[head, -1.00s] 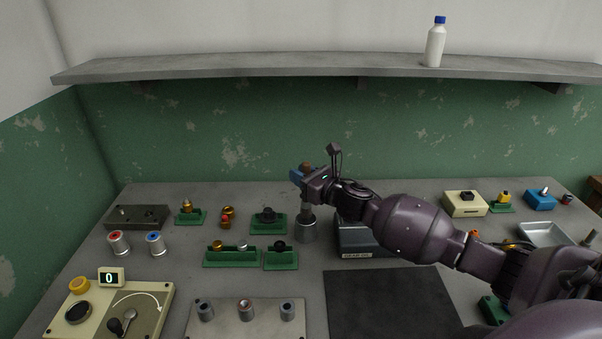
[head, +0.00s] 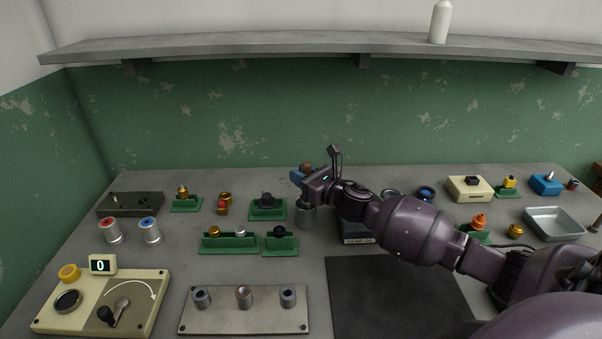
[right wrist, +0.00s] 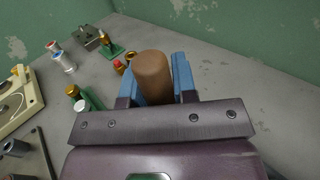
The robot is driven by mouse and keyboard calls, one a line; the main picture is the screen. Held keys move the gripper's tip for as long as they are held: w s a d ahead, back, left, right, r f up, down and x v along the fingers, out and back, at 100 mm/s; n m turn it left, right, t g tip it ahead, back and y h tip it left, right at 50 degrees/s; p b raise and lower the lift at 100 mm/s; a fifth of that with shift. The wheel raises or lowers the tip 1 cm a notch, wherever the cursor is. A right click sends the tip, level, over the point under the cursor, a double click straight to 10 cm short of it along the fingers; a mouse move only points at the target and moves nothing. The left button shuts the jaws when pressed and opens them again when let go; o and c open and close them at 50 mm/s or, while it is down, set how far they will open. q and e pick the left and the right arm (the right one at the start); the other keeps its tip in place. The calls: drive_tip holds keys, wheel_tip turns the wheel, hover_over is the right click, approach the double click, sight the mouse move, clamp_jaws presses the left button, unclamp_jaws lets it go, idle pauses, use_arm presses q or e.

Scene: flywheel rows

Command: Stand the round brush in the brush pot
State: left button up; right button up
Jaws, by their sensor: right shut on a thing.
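The round brush shows as a brown rounded handle end (head: 306,167) above my right gripper (head: 306,180). In the right wrist view the brown handle (right wrist: 153,76) stands between the blue fingers of that gripper (right wrist: 155,85), which is shut on it. The grey cylindrical brush pot (head: 306,217) stands on the bench directly below the gripper. The lower part of the brush is hidden by the gripper and the pot, so I cannot tell how deep it sits. My left gripper is out of view.
Green stands (head: 230,244) with small parts lie left of the pot. A plate with several grey posts (head: 245,322) and a dark mat (head: 395,300) lie in front. A dark box (head: 356,232) stands close right of the pot, partly under my arm. A shelf (head: 250,46) runs above.

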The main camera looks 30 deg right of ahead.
drive_tip(key=o, duration=1)
drive_tip(key=shift+s, duration=0.1)
drive_tip(key=v, duration=1)
drive_tip(key=shift+s, duration=0.3)
